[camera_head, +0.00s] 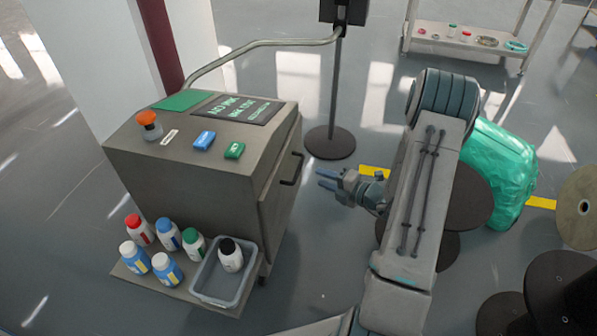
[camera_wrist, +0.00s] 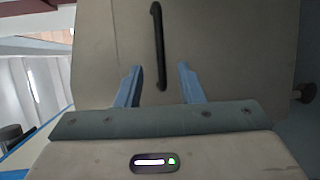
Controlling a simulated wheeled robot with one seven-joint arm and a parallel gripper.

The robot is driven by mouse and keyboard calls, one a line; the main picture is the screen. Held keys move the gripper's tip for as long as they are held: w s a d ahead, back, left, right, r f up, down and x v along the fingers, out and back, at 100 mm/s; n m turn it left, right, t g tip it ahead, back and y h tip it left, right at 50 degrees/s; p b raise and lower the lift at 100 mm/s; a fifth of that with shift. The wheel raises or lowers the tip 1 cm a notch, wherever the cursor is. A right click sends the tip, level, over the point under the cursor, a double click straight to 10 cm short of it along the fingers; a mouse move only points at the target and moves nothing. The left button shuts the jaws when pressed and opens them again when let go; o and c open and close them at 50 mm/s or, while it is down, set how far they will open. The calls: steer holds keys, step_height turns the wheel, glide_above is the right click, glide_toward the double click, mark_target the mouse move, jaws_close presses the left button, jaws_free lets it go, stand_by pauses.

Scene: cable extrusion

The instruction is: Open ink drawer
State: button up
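The grey machine cabinet (camera_head: 190,165) stands at the left of the head view. Its right side has a front panel (camera_head: 277,200) with a black bar handle (camera_head: 294,169), and the panel looks closed. In the wrist view the black handle (camera_wrist: 158,45) stands upright in the picture on the plain beige panel (camera_wrist: 215,45). My gripper (camera_head: 323,180) is to the right of the handle in the head view, apart from it. In the wrist view my gripper (camera_wrist: 160,68) has its two blue fingers spread, with the handle lined up between them. It holds nothing.
Bottles (camera_head: 165,235) and a grey bin (camera_head: 222,275) with a black-capped bottle sit on a low shelf at the cabinet's front. A round-based stand (camera_head: 330,143) is behind my gripper. Spools (camera_head: 560,285) and a green-wrapped roll (camera_head: 500,165) are on the right.

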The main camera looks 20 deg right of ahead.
mark_target(299, 167)
steer(key=b+x, duration=0.2)
steer(key=x, duration=0.8)
jaws_close()
